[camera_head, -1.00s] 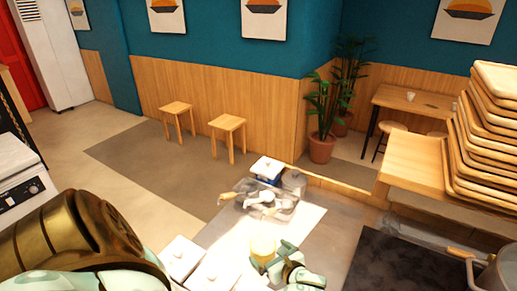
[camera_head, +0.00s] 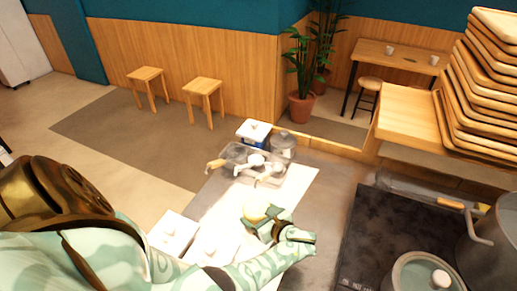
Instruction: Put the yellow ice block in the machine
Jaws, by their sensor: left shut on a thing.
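A pale yellow, rounded block, the yellow ice block (camera_head: 257,211), is at the middle of the counter area. My left gripper (camera_head: 258,222), pale green, is shut on it. My left arm reaches in from the left across the lower part of the view. The fingers hide part of the block, and I cannot tell how high it is above the counter. I cannot make out the machine for certain. My right gripper is not in view.
Lidded white containers (camera_head: 172,233) stand beside my left arm. Behind the block are clear containers with utensils (camera_head: 258,163) and a blue-and-white box (camera_head: 254,131). A dark cooktop (camera_head: 375,235), a lidded pot (camera_head: 428,274) and stacked trays (camera_head: 487,90) are at right.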

